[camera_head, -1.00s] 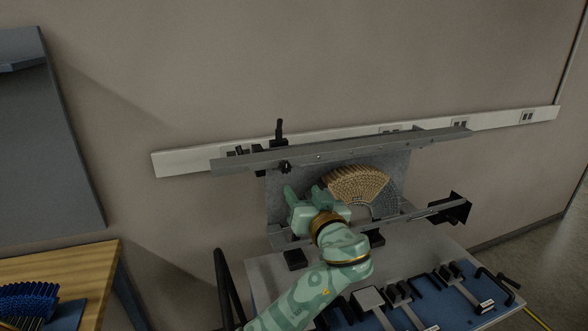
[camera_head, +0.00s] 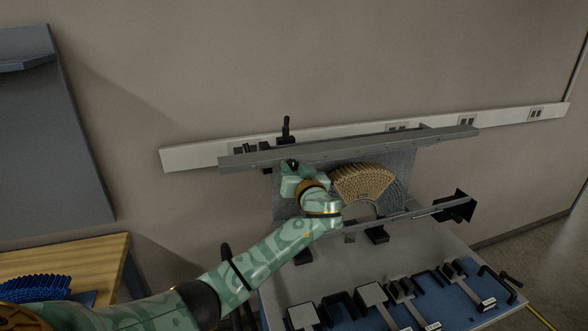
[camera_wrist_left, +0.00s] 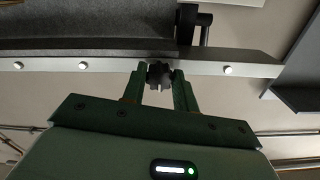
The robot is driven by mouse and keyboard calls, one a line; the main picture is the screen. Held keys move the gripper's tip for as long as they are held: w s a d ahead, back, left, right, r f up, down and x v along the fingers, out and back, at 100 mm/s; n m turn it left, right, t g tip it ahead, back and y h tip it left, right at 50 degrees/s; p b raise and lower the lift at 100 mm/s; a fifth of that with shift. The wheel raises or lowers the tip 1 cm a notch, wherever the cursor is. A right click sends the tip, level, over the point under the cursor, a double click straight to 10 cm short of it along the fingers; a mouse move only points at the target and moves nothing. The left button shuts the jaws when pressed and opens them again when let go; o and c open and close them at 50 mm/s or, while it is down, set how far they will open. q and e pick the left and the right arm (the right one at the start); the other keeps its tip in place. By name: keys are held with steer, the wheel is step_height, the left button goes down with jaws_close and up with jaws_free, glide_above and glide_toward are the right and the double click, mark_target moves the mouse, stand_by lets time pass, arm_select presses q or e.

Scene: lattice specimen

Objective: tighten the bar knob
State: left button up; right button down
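The bar knob (camera_head: 292,164) is small, black and lobed. It sits on the front of the long grey upper bar (camera_head: 370,148), near its left end. My left gripper (camera_head: 294,173) has come up from below to the knob. In the left wrist view the knob (camera_wrist_left: 160,75) lies between the two green fingertips (camera_wrist_left: 160,80), which stand on either side of it. The fingers are apart by about the knob's width. Whether they press on it cannot be told. My right gripper is not in view.
A tan fan-shaped block array (camera_head: 362,183) stands on the grey plate right of the gripper. A lower rail carries a black bracket (camera_head: 456,207) at right. A blue tray (camera_head: 440,310) with several fixtures lies in front. A wooden table (camera_head: 90,262) stands at left.

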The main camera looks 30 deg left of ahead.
arm_select(q)
steer(key=c, duration=0.4)
steer(key=shift+o, duration=0.2)
steer(key=shift+f, duration=0.1)
